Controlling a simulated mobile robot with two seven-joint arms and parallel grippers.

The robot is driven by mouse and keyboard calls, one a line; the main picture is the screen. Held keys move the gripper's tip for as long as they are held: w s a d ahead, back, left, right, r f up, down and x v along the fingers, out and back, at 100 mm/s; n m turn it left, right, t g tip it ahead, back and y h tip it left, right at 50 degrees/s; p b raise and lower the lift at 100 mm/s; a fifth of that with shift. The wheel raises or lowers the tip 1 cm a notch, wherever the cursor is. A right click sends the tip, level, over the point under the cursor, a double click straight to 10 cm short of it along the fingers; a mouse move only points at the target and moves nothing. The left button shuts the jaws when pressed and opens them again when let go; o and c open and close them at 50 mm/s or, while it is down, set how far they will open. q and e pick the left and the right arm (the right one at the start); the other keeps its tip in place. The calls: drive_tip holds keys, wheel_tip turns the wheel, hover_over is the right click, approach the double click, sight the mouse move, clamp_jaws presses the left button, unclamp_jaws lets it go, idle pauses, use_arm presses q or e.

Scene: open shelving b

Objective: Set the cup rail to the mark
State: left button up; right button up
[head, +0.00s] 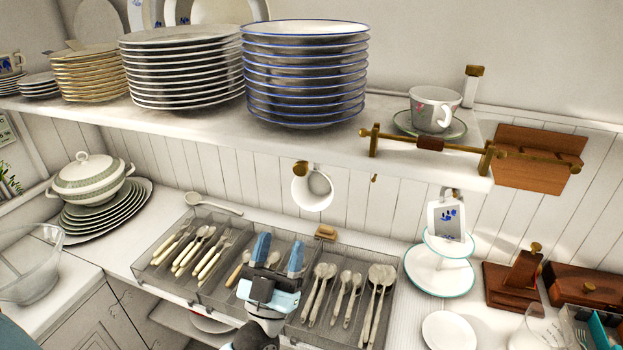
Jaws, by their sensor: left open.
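The cup rail (460,147) is a thin brass bar along the right front edge of the upper shelf, held by brass posts. It carries a brown grip (430,143) near its middle, and its right end reaches past the shelf corner in front of a brown wooden board (530,172). I cannot make out a mark on it. My left gripper (279,256), with blue fingertips, is open and empty. It appears in front of the cutlery tray, below and left of the rail and well apart from it. My right gripper is not in view.
The upper shelf (395,105) bears tall plate stacks (305,75) and a cup (434,108) on a saucer near the rail. A white mug (312,188) hangs below. A cutlery tray (215,215), a tiered stand (440,270) and wooden boxes (590,285) crowd the counter.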

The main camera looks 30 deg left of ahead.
sight(299, 174)
use_arm(q)
drive_tip(key=p+x, duration=0.3)
drive_tip(key=x, duration=0.8)
drive_tip(key=shift+w+r+p, duration=0.15)
drive_tip(key=shift+r+p, duration=0.05)
drive_tip(key=shift+p, duration=0.1)
drive_tip(key=shift+w+a+r, duration=0.1)
drive_tip(key=shift+w+r, duration=0.25)
drive_tip(key=shift+w, duration=0.1)
